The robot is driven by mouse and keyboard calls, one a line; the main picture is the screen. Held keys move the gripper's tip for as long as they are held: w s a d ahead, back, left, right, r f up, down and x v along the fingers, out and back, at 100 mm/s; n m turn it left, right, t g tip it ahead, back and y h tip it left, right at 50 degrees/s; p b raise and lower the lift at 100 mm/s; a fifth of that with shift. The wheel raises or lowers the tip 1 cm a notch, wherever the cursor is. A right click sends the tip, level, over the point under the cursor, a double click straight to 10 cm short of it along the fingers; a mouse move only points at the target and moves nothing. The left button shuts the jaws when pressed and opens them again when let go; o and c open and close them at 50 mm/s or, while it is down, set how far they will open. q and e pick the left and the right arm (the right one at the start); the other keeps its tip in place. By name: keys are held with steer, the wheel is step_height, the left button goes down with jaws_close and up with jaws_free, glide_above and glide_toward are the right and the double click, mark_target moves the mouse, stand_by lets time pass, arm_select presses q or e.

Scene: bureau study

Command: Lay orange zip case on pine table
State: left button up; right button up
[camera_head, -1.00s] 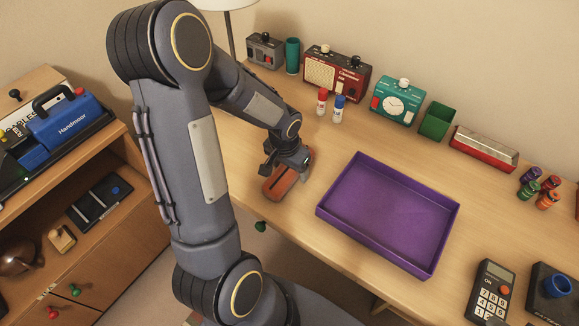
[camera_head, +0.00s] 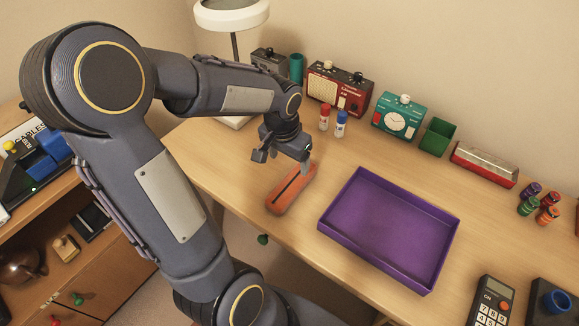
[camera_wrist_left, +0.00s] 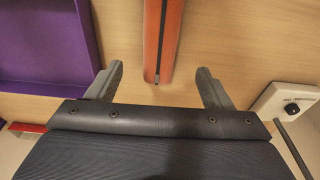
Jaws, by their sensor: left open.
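The orange zip case (camera_head: 291,189) lies flat on the pine table (camera_head: 240,172), left of the purple tray, with a dark zip line along its top. My left gripper (camera_head: 281,159) is open and empty, above the table at the case's far end. In the left wrist view the orange zip case (camera_wrist_left: 162,38) lies ahead of and between the spread fingers of the left gripper (camera_wrist_left: 160,88), apart from both. My right gripper is not in view.
A purple tray (camera_head: 345,235) stands right of the case. A lamp (camera_head: 232,14) stands behind my arm.

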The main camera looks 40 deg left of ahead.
arm_select(q)
steer(key=s+d+r+t+h, duration=0.2)
steer(key=s+d+r, duration=0.1)
steer(key=s+d, duration=0.2)
steer(key=s+d+r+n+t+h, duration=0.1)
steer(key=s+d+r, duration=0.3)
steer(key=s, duration=0.5)
steer(key=shift+s+d+t+h, duration=0.3)
steer(key=shift+d+t+h, duration=0.1)
steer(key=shift+d, duration=0.3)
steer(key=shift+r, duration=0.2)
steer(key=shift+r+p, duration=0.5)
steer(key=shift+p, duration=0.05)
